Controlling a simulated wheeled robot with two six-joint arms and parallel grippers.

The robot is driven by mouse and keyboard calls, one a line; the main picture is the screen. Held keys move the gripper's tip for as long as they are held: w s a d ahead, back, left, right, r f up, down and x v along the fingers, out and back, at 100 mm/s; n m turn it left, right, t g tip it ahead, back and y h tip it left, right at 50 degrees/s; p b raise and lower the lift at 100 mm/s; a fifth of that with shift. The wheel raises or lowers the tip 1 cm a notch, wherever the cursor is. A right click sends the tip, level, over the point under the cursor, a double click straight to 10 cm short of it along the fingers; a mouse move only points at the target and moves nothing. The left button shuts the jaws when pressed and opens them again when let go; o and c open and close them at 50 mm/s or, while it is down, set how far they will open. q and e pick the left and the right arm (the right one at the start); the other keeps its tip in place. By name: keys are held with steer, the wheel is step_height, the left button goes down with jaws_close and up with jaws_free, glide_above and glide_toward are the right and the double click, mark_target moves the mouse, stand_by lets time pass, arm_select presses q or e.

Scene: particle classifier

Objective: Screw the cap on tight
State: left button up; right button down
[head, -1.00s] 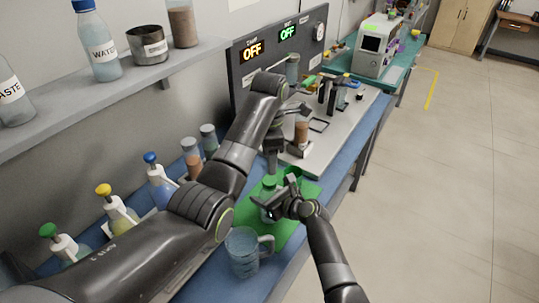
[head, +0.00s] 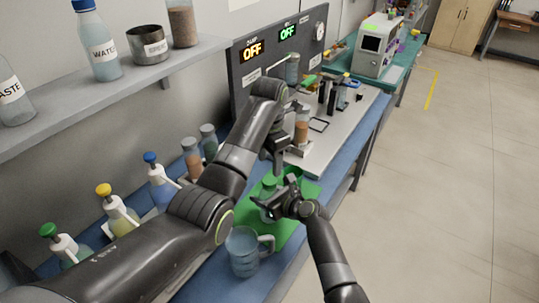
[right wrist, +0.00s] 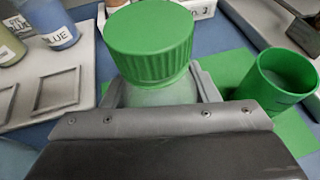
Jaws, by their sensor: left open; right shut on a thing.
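A bottle with a ribbed green cap (right wrist: 152,38) stands on a green mat (head: 283,232). In the right wrist view the cap sits on the bottle's neck and looks level; whether it is tight I cannot tell. My right gripper (head: 270,207) is shut around the clear bottle body (right wrist: 160,93), just below the cap. In the head view the cap (head: 269,181) shows partly beside my right gripper. My left gripper (head: 278,170) is open, pointing down above and slightly beyond the cap. It appears apart from the cap, and its fingertips are hard to make out.
An open green cup (right wrist: 275,82) stands close right of the bottle. A clear beaker (head: 243,252) stands at the mat's near edge. Pump bottles (head: 118,215) line the wall at left. A grey platform with equipment (head: 325,150) lies beyond the mat.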

mark_target(269, 180)
arm_select(q)
step_height(269, 180, down, 7)
steer(key=shift+r, duration=0.2)
steer(key=shift+c, duration=0.2)
steer(key=c, duration=1)
steer(key=m, duration=1.3)
steer(key=shift+m, duration=0.4)
steer(key=m, duration=1.2)
